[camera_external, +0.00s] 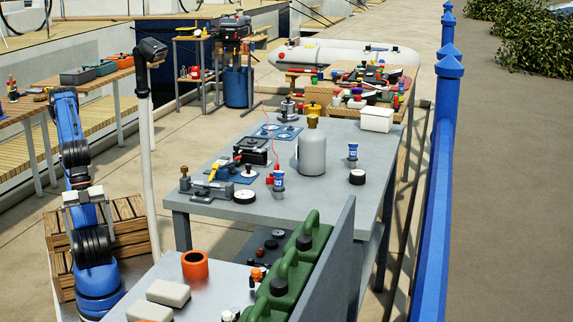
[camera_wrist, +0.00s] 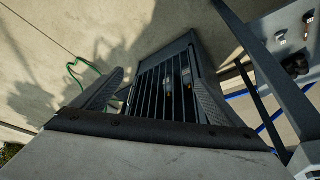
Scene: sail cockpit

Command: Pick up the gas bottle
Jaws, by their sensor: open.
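The gas bottle (camera_external: 312,153) is a pale grey cylinder with a brass-coloured top. It stands upright on the grey metal table (camera_external: 290,209) in the middle of the external view. I cannot make it out in the wrist view. My gripper (camera_wrist: 155,60) shows in the wrist view as two dark, ridged fingers spread apart, with nothing held between them. A dark slatted thing shows beyond and between the fingers. In the external view my blue arm stands at the left, well away from the bottle, and its fingers cannot be made out.
A black box (camera_external: 254,151), a blue-capped can (camera_external: 279,181), another small can (camera_external: 352,152) and a black-topped roll (camera_external: 357,177) surround the bottle. A pale post (camera_external: 148,150) stands between my arm and the table.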

